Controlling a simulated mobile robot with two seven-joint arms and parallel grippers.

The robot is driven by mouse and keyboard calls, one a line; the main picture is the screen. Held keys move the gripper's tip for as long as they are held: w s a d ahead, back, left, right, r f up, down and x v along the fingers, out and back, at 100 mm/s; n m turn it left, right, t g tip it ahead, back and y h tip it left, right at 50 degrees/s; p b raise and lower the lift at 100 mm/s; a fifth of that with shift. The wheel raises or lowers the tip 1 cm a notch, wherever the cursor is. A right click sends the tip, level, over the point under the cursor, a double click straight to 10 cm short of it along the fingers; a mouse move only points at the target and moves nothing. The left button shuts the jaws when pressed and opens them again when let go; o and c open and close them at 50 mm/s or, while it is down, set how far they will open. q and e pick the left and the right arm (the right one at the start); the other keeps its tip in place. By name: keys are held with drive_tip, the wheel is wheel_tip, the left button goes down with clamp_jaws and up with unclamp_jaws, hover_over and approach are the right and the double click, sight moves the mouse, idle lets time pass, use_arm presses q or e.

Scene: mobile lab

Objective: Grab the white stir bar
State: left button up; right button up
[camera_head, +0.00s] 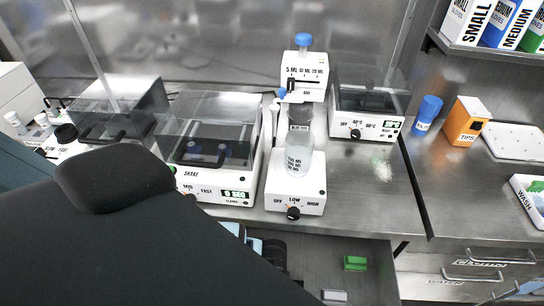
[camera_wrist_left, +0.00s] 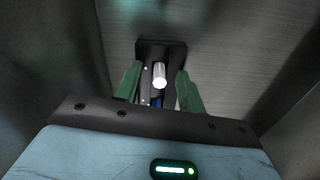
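The white stir bar (camera_wrist_left: 159,76) shows in the left wrist view as a short bright cylinder. It stands out against a dark holder (camera_wrist_left: 150,46) and lies between the two green fingertips. My left gripper (camera_wrist_left: 158,90) is open, with a gap on each side of the bar; I see no finger touching it. In the head view my dark left arm covers the lower left, and only part of what looks like my left gripper shows above the open drawer (camera_head: 385,285). The stir bar cannot be made out there. My right gripper is in neither view.
The drawer holds a green block (camera_head: 355,263) and a pale block (camera_head: 334,296). On the counter above stand a stirrer with a flask (camera_head: 299,158), a shaker (camera_head: 210,140) and a heater (camera_head: 365,105). In the wrist view, dark walls flank the gripper.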

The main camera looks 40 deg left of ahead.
use_arm(q)
clamp_jaws()
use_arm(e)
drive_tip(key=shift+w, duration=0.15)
